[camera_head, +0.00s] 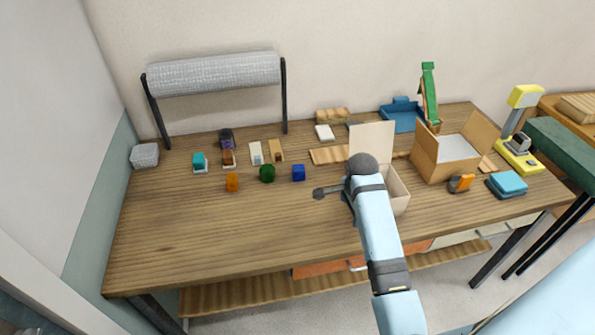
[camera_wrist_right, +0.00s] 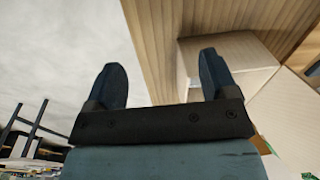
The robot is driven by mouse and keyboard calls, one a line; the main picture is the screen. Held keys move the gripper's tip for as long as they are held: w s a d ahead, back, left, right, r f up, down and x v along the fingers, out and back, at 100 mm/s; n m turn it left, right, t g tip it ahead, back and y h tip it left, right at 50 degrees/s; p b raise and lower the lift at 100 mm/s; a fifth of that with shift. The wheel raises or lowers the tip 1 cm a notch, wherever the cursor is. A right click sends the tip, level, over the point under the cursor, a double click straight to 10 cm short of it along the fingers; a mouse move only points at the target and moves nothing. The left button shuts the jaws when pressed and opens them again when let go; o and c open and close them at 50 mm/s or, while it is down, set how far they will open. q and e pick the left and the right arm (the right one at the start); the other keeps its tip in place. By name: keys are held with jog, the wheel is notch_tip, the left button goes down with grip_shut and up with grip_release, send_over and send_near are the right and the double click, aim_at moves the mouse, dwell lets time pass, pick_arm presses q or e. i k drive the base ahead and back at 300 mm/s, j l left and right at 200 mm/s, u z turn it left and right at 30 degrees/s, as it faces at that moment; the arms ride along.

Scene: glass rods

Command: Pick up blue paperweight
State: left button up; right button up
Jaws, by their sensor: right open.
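The blue paperweight is not seen there. My left gripper is not in view.
An open cream box (camera_head: 397,187) stands beside my right forearm, partly hidden. A larger open cardboard box (camera_head: 482,132) is farther right. Small blocks and stands (camera_head: 200,163) line the back, under a grey roll (camera_head: 215,75). The table's front left (camera_head: 190,235) is clear.

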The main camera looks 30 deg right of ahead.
aim_at(299, 170)
jog(key=i, duration=1)
